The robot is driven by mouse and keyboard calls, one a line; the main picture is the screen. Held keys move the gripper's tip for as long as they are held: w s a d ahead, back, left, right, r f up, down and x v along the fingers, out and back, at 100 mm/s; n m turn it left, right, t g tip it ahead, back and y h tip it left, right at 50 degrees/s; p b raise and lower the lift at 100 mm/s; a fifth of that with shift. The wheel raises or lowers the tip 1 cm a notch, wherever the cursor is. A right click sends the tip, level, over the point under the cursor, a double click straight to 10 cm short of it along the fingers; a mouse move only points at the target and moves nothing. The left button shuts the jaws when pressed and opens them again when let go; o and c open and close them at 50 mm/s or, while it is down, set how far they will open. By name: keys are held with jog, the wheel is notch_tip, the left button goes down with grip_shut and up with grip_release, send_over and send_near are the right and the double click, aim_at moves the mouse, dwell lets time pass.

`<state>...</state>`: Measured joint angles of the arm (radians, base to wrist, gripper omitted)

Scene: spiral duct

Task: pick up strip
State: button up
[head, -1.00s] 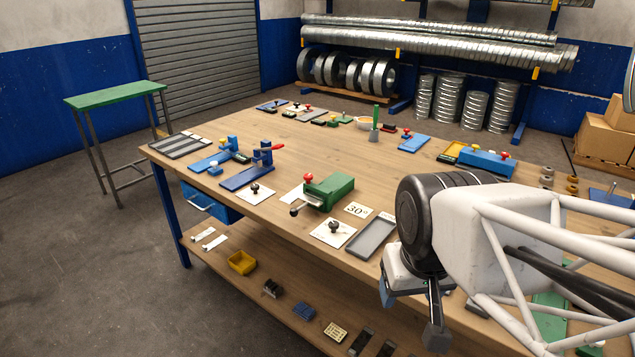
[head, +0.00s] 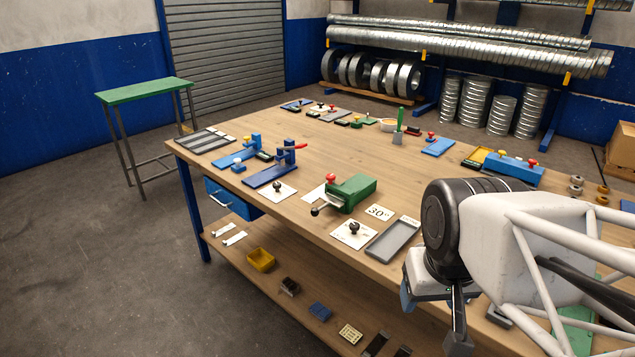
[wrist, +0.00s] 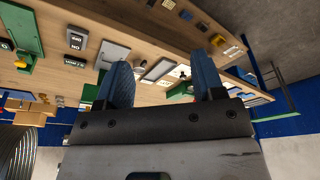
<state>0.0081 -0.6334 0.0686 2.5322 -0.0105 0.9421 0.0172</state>
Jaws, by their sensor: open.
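My gripper (head: 432,318) is at the lower right of the head view, near the table's front edge. In the wrist view my gripper (wrist: 161,62) has its two blue fingers wide apart, with nothing between them. A dark tray (head: 207,141) with several long grey strips lies at the table's far left corner, well away from my gripper. Two short pale strips (head: 234,238) lie on the lower shelf at left. I cannot tell which strip the task means.
The wooden table (head: 310,150) holds a green clamp device (head: 352,190), blue fixtures (head: 277,172), an empty grey tray (head: 393,241) and white cards. The lower shelf (head: 285,262) carries a yellow bin (head: 260,259) and small blocks. The table's middle is largely clear.

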jog(key=shift+c, duration=1.3)
